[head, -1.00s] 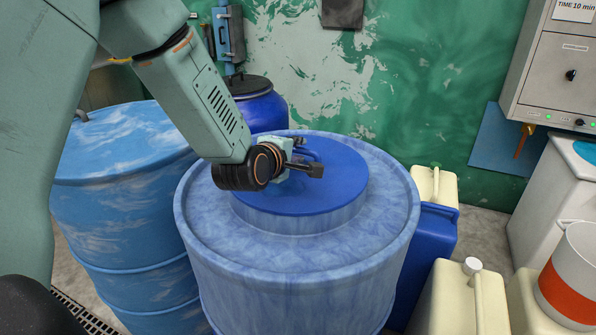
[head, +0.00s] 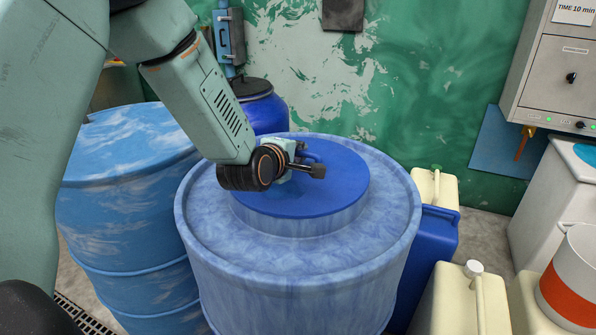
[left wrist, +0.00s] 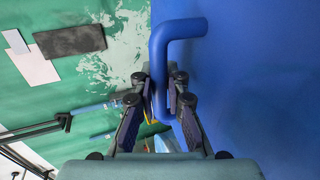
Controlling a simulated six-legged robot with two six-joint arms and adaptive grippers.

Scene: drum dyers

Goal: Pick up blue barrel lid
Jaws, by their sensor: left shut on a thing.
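The blue barrel lid (head: 325,199) is a flat round disc on the raised neck of the large mottled blue barrel (head: 290,285), in the middle of the head view. I see no gap between lid and neck. My left gripper (head: 308,168) reaches in from the upper left over the lid. It is shut on the lid's bent blue handle, partly hidden by the gripper in the head view. In the left wrist view the handle (left wrist: 160,55) passes between the fingers of the left gripper (left wrist: 159,88), and the lid (left wrist: 265,80) fills the right side. My right gripper is not in view.
A lighter blue drum (head: 125,185) stands close on the left. A dark blue barrel with a black lid (head: 250,88) is behind. Cream canisters (head: 460,300) and a blue canister (head: 432,250) crowd the right. A green wall (head: 430,80) closes the back.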

